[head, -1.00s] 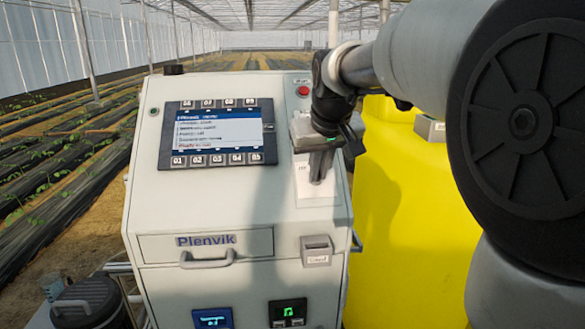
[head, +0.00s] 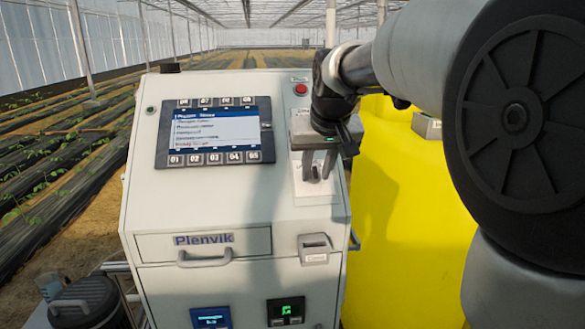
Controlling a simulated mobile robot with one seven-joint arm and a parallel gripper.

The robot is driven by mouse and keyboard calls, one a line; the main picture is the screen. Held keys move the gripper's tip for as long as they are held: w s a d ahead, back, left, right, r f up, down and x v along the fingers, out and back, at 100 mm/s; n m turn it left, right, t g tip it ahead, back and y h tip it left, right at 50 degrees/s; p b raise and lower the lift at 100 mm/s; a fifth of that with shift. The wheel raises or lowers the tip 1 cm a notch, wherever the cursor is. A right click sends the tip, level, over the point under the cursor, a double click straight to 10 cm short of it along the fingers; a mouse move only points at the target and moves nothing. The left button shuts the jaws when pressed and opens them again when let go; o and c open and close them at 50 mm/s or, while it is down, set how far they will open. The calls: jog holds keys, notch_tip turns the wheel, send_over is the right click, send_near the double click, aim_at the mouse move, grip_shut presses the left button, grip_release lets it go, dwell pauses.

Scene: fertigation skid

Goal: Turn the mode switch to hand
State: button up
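A white plate (head: 316,192) is on the right side of the grey control cabinet's sloping face. The mode switch cannot be made out; my gripper covers the upper part of this plate. My gripper (head: 317,172) points down in front of the plate, right of the screen. Its two fingers show apart with a narrow gap, and I see nothing held between them. Whether the fingertips touch the plate or a knob cannot be told.
The cabinet has a lit screen (head: 214,132) with buttons, a red button (head: 300,88), a drawer handle (head: 205,257) and a small grey box (head: 315,248). A yellow tank (head: 410,220) stands close on the right. A dark lidded container (head: 88,302) is at lower left.

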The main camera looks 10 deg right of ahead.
jog(key=shift+r, duration=0.1)
jog(key=shift+s+r, duration=0.25)
jog(key=shift+r, duration=0.3)
jog(key=p+v, duration=0.1)
jog(key=v, duration=1.5)
jog(key=shift+p, duration=0.35)
jog(key=shift+s, duration=0.25)
